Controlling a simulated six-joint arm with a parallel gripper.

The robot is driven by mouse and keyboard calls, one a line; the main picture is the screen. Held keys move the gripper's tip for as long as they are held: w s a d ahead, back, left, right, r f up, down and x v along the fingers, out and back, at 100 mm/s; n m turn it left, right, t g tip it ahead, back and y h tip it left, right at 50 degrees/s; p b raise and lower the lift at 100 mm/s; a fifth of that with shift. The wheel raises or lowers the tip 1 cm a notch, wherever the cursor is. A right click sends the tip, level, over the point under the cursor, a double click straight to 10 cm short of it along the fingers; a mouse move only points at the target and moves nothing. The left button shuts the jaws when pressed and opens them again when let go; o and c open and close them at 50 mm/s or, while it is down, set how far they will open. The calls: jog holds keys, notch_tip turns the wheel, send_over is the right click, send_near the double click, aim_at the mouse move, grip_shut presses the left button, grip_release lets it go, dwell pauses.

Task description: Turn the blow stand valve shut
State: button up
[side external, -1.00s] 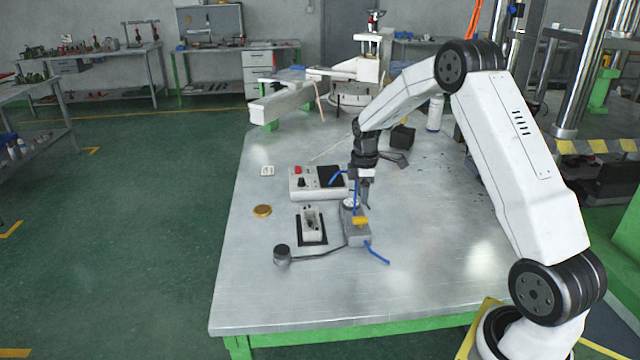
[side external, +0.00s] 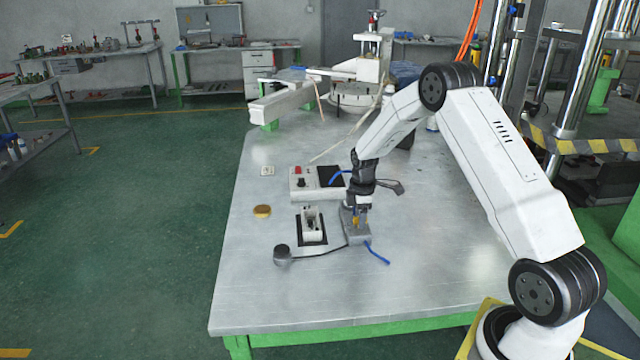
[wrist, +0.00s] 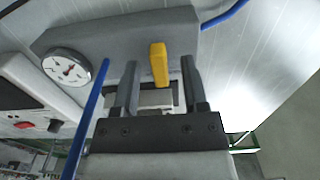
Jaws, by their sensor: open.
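The blow stand (side external: 354,237) is a grey block on the metal table, with blue hoses. In the wrist view its body (wrist: 110,35) carries a round white gauge (wrist: 68,67) on the left. The valve's yellow handle (wrist: 159,63) points down the picture toward my gripper. My gripper (wrist: 158,65) is open, with one finger on each side of the yellow handle. Gaps show between the handle and both fingers. In the side view my gripper (side external: 360,222) is low over the stand, and the yellow handle (side external: 356,219) is partly hidden by the fingers.
A control box (side external: 312,192) with a red switch stands behind the stand. A black-based fixture (side external: 312,229) sits to its left, with a dark round weight (side external: 282,256) and a brass disc (side external: 262,211) beyond. The table's front and right are clear.

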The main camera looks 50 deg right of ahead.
grip_shut()
jog(key=shift+m, duration=0.4)
jog(key=m, duration=1.7)
dwell(0.3)
